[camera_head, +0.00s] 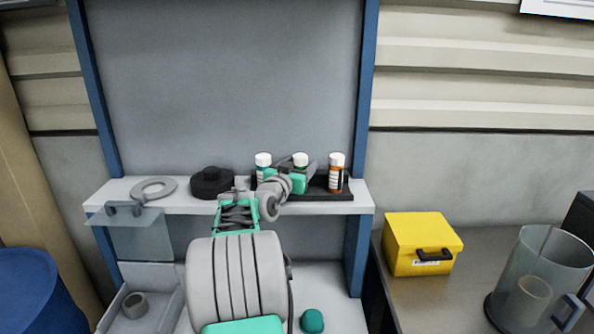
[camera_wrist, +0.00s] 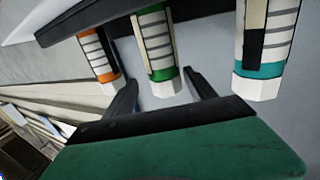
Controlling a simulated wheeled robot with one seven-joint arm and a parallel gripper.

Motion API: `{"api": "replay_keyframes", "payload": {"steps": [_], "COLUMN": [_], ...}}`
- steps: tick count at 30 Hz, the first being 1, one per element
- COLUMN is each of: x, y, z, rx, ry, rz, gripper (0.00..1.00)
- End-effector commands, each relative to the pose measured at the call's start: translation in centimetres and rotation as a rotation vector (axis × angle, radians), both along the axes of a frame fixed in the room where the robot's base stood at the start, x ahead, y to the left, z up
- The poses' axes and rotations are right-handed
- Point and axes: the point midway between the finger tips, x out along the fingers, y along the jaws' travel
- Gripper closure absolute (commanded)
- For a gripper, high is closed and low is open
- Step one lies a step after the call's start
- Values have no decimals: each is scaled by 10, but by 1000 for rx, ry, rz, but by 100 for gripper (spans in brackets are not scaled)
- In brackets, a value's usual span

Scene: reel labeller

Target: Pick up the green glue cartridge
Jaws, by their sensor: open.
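The green glue cartridge (camera_wrist: 156,42) has a white striped label, a green band and a white cap. It stands in the middle of three cartridges, and in the head view mostly its white cap (camera_head: 300,159) shows behind my gripper. My gripper (camera_wrist: 163,90) is open and empty, with one finger on each side of the green cartridge's cap in the wrist view. I cannot tell how far the fingers reach along it. In the head view my gripper (camera_head: 302,177) is in front of the cartridge row at the shelf.
An orange cartridge (camera_head: 336,174) and a teal-banded one (camera_head: 263,161) flank it in a dark holder (camera_head: 330,195). The shelf (camera_head: 355,205) also bears a black round part (camera_head: 212,183) and a grey ring (camera_head: 153,189). A yellow box (camera_head: 420,238) and a clear jug (camera_head: 535,275) stand right.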

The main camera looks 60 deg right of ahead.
Motion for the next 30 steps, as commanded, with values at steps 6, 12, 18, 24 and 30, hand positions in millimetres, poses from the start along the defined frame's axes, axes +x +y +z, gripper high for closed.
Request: {"api": "replay_keyframes", "payload": {"steps": [6, 12, 18, 24, 30], "x": [8, 9, 8, 7, 7], "y": [-35, -50, -50, -50, -50], "z": [8, 4, 4, 4, 4], "rx": [3, 3, 2, 3, 3], "ry": [1, -1, -1, -1, 0], "rz": [6, 7, 6, 5, 5], "gripper": [35, 35, 40, 56, 73]}}
